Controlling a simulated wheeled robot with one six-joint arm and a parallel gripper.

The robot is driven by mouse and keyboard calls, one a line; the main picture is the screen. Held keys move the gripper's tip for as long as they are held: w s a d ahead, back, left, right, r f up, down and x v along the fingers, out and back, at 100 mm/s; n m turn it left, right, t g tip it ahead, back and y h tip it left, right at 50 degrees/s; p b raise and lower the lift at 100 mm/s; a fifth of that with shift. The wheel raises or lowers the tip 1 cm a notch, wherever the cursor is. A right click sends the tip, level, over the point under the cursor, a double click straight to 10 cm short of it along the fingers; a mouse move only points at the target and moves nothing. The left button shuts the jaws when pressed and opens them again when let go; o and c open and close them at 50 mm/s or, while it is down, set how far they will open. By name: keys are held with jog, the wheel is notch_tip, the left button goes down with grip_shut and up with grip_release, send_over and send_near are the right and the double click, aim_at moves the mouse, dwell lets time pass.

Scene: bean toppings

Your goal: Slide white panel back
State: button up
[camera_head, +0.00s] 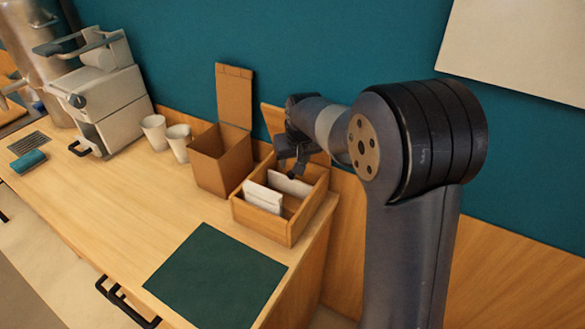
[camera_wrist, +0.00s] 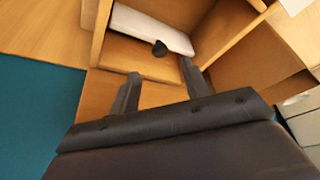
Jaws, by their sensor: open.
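An open wooden box (camera_head: 262,228) stands near the right end of the counter. Two white panels stand in it: a front one (camera_head: 263,197) and one farther back (camera_head: 290,184). My gripper (camera_head: 288,174) is over the back part of the box, close to the back panel. In the wrist view, my gripper (camera_wrist: 160,86) is open, its two fingers apart with nothing between them. I cannot tell which panel this is.
A brown box with a raised lid (camera_head: 222,160) stands just left of the wooden box. Two white cups (camera_head: 166,138) and a coffee machine (camera_head: 108,100) are farther left. A dark green mat (camera_head: 215,275) lies in front. The counter's middle is clear.

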aim_at(291, 173)
jog(key=shift+v, duration=2.15)
jog(key=shift+f, duration=0.15)
jog(key=p+x, duration=0.1)
jog(key=x, duration=0.9)
jog(key=shift+w+f, duration=0.1)
jog(key=shift+s+a+r, duration=0.15)
jog(key=shift+s+a, duration=0.1)
jog(key=shift+s, duration=0.15)
jog(key=shift+s+a+r, duration=0.2)
jog(key=shift+s, duration=0.2)
